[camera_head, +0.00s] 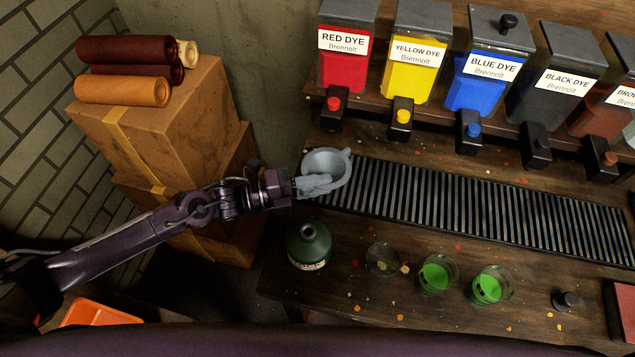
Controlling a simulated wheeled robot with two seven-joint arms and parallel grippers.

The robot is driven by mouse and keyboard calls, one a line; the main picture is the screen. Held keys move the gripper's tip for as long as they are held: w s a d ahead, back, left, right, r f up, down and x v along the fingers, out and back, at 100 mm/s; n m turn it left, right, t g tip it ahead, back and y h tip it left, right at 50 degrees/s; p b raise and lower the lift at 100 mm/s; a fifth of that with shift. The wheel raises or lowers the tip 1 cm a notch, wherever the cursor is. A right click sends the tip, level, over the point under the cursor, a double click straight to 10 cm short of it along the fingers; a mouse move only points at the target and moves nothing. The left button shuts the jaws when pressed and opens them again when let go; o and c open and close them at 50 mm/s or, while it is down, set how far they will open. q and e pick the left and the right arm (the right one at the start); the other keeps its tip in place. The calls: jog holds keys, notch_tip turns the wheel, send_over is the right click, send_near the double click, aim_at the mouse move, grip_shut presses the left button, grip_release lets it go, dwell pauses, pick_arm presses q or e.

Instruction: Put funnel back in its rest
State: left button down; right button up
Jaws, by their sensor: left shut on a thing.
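A light grey funnel (332,160) is at the left end of the black slatted grate on the workbench. My left gripper (297,185) reaches in from the left and is shut on the funnel's near left side. The funnel's wide mouth faces up toward the camera. Its spout is hidden, and I cannot tell whether it touches the grate. I cannot pick out the funnel's rest with certainty. My right gripper is not in view.
A dark green bottle (309,246) stands below the gripper. Beside it are a clear glass (382,259) and two glasses of green liquid (437,274). Dye dispensers (401,70) line the back above the grate (480,205). Cardboard boxes (160,120) with leather rolls stand left.

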pick_arm(q)
jog(key=shift+f, duration=0.2)
jog(key=c, duration=1.1)
grip_release()
jog(key=shift+a, duration=0.1)
jog(key=b+v, duration=0.2)
jog(key=v, duration=0.5)
jog(key=shift+f+b, duration=0.15)
jog(key=shift+b, duration=0.25)
jog(key=shift+s+a, duration=0.15)
jog(key=shift+a, duration=0.2)
